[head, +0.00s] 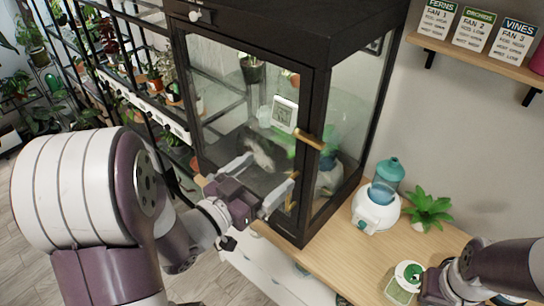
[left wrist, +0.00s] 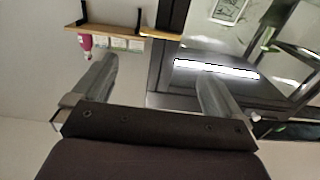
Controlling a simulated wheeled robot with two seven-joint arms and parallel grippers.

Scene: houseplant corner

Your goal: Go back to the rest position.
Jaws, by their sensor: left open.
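My left gripper (head: 270,169) is open and empty, in front of the glass door of a black cabinet (head: 330,22). Its fingers stand apart, near but below the brass door handle (head: 309,140). In the left wrist view both fingers are spread with nothing between them (left wrist: 158,70). My right arm comes in at the lower right. Its end (head: 438,284) is low over the wooden top, beside a small white and green item (head: 408,274); its fingers cannot be made out.
A white humidifier with a blue tank (head: 377,208) and a green plant (head: 427,208) stand on the wooden top (head: 352,262) right of the cabinet. A wall shelf (head: 480,60) holds label cards. Plant racks (head: 120,85) fill the left. Floor shows at lower left.

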